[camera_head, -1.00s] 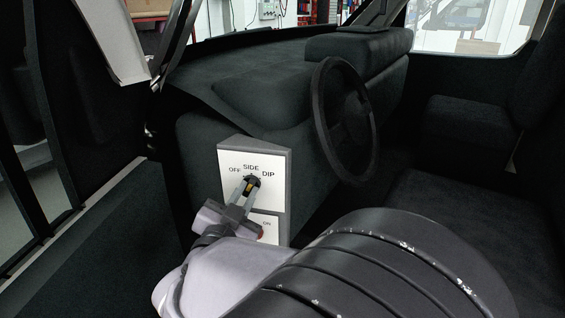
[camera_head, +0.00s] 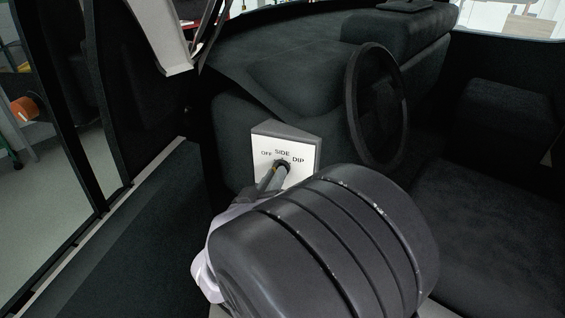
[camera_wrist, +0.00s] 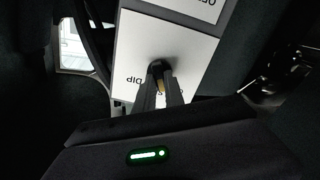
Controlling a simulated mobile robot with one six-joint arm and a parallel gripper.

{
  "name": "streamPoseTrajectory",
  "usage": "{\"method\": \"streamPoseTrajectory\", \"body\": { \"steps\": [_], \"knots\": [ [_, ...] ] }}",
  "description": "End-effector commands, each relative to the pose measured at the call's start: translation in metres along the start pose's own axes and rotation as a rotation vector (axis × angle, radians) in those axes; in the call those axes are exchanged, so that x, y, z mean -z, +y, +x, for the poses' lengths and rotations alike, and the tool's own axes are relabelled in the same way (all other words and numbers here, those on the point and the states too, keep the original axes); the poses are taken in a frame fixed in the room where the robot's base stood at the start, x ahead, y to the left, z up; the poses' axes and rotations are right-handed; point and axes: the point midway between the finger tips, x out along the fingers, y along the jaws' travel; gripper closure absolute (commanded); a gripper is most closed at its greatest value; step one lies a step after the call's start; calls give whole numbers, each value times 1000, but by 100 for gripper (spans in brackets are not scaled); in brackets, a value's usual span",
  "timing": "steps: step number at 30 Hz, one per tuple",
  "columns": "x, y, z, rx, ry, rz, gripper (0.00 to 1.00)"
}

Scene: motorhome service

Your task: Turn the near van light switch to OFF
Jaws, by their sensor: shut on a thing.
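The light switch panel (camera_head: 262,163) is a white plate marked OFF, SIDE and DIP, left to right. Its small dark knob (camera_head: 283,163) sits below the SIDE label. My gripper (camera_head: 279,171) reaches the knob from below, with its fingers closed around it. In the wrist view the panel (camera_wrist: 195,58) appears upside down, with DIP readable. There the gripper fingers (camera_wrist: 160,90) are at the dark knob (camera_wrist: 158,67), and a yellowish part shows between them. The fingers hide much of the knob, so I cannot tell which label it points to.
A second white plate (camera_wrist: 190,6) adjoins the panel in the wrist view. A door frame (camera_head: 75,110) is at the left.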

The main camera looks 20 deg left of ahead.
Motion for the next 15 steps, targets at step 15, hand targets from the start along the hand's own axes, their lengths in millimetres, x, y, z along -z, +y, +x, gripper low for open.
{"method": "streamPoseTrajectory", "body": {
  "steps": [15],
  "knots": [
    [1, -1, 0, 1, 0, -372, 100]
  ]
}}
